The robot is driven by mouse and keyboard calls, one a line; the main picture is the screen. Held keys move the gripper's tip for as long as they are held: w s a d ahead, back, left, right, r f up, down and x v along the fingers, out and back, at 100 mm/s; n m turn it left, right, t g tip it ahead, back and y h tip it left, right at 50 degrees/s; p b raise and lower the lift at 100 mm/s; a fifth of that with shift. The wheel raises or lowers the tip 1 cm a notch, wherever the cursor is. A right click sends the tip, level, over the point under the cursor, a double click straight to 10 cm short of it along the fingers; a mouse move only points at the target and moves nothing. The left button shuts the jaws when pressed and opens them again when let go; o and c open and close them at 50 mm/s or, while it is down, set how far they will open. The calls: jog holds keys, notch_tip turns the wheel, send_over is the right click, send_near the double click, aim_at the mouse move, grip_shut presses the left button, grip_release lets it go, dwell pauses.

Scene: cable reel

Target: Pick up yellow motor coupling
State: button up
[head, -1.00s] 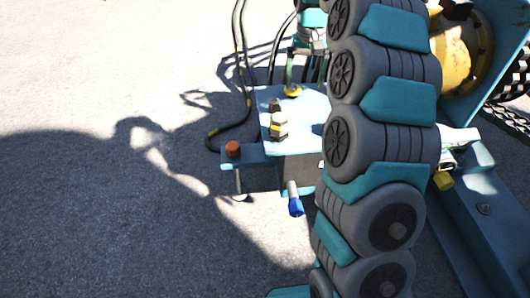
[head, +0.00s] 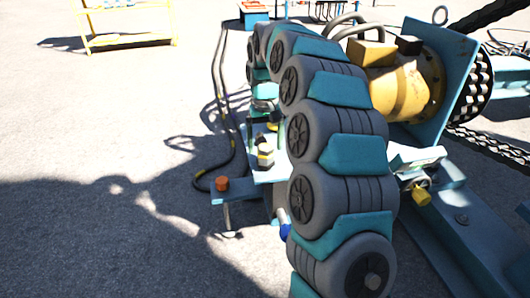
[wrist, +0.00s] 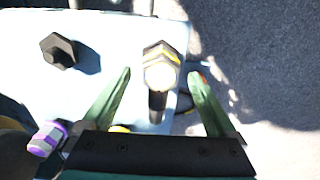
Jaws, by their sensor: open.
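A yellow and black hexagonal coupling (head: 265,155) stands on the pale blue table (head: 268,176) in the head view, just left of my arm. In the wrist view, a yellow and black coupling (wrist: 160,52) with a bright top stands near the table's right edge. My gripper (wrist: 160,76) is open above it, its two green fingers apart on either side of the coupling in the picture. Nothing is held. I cannot tell the height gap or any contact.
A dark hexagonal piece (wrist: 58,50) lies left of the coupling, and a purple and white piece (wrist: 48,138) is at lower left. A large yellow motor (head: 400,90) stands right of my arm. Open pavement lies left.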

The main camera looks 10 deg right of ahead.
notch_tip(320, 180, down, 3)
jog(key=shift+r, duration=0.2)
grip_shut()
dwell(0.6)
